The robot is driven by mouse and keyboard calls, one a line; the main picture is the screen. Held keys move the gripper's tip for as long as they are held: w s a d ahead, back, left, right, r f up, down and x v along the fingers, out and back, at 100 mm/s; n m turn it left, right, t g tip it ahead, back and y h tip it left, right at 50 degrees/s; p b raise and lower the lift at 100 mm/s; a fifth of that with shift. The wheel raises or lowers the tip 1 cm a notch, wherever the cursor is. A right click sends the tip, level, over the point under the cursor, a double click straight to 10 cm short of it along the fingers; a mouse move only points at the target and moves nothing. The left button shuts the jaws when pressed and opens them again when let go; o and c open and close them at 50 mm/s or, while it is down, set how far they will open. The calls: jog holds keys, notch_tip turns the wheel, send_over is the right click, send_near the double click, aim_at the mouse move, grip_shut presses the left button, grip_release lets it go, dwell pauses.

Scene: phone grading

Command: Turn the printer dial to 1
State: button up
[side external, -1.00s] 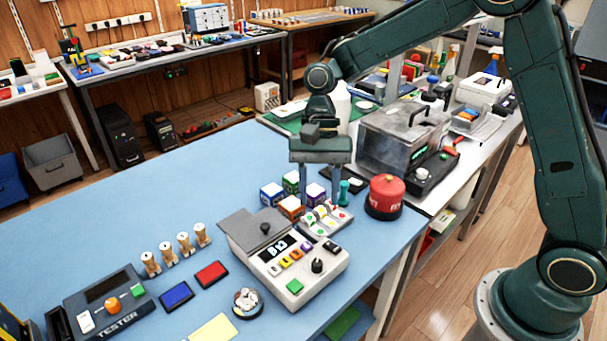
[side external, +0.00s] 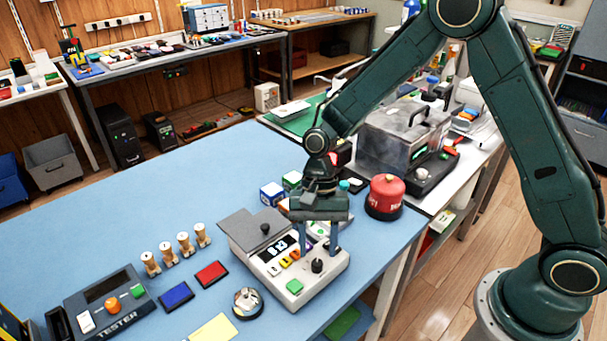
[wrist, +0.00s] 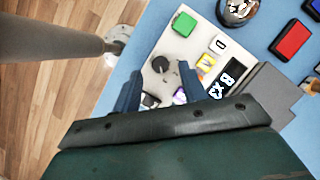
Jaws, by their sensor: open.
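The printer (side external: 270,279) is a pale box on the blue table with a grey lid, a lit display, coloured buttons and a black dial (side external: 317,265). My gripper (side external: 318,249) is open and empty, pointing down just above and behind the dial in the side view. In the wrist view, the dial (wrist: 161,64) shows between and slightly beyond the two blue fingers of my gripper (wrist: 161,72), apart from both. I cannot read the dial's setting. A second black knob (wrist: 150,101) sits nearer the palm.
A red canister (side external: 385,196) stands right of the printer. Coloured cubes (side external: 272,193) are behind it, partly hidden by my gripper. The table's far left is clear.

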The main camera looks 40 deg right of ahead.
aim_at(317, 266)
jog(key=shift+x, duration=1.45)
jog(key=shift+c, duration=0.4)
grip_shut()
